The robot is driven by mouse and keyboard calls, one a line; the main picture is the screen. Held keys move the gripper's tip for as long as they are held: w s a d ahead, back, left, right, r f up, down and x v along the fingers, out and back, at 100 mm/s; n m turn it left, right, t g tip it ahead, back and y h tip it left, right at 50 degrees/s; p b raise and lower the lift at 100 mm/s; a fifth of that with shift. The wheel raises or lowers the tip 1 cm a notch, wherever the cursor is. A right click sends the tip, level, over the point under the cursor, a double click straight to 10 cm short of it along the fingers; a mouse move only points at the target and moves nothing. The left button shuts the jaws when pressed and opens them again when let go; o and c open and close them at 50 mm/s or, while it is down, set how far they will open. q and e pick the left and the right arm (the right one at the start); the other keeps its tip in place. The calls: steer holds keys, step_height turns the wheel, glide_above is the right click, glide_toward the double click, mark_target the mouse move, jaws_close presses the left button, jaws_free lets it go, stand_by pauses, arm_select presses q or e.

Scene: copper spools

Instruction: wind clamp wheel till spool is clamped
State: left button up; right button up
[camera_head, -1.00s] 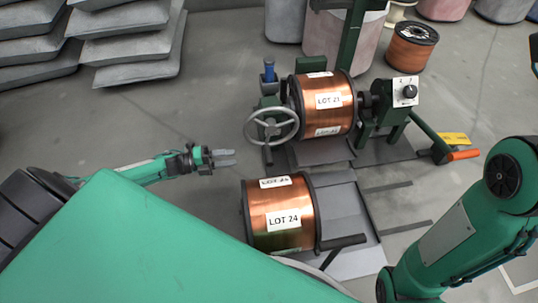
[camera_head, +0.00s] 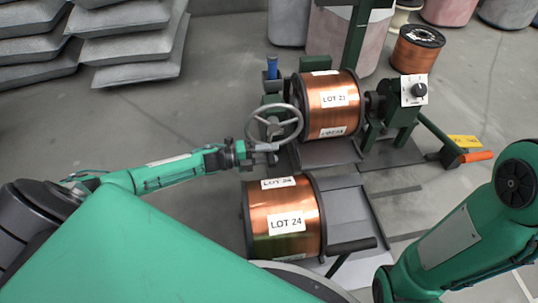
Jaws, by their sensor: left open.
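The grey clamp wheel (camera_head: 292,111) stands on the left side of the green spool stand. The copper spool labelled LOT 21 (camera_head: 343,92) sits in the stand, right of the wheel; whether it is clamped cannot be told. My left gripper (camera_head: 271,153) is open, its fingers at the lower rim of the wheel. Whether they touch the rim is not clear. My right arm (camera_head: 450,240) shows at the lower right, but its gripper is out of the picture.
A second copper spool, LOT 24 (camera_head: 268,235), lies on a grey platform in front of the stand. A lever with an orange handle (camera_head: 476,156) sticks out at right. A control box with a black knob (camera_head: 414,90) tops the stand's right side. Another spool (camera_head: 417,50) stands behind.

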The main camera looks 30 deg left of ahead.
arm_select(q)
steer(key=shift+c, duration=0.2)
jaws_close()
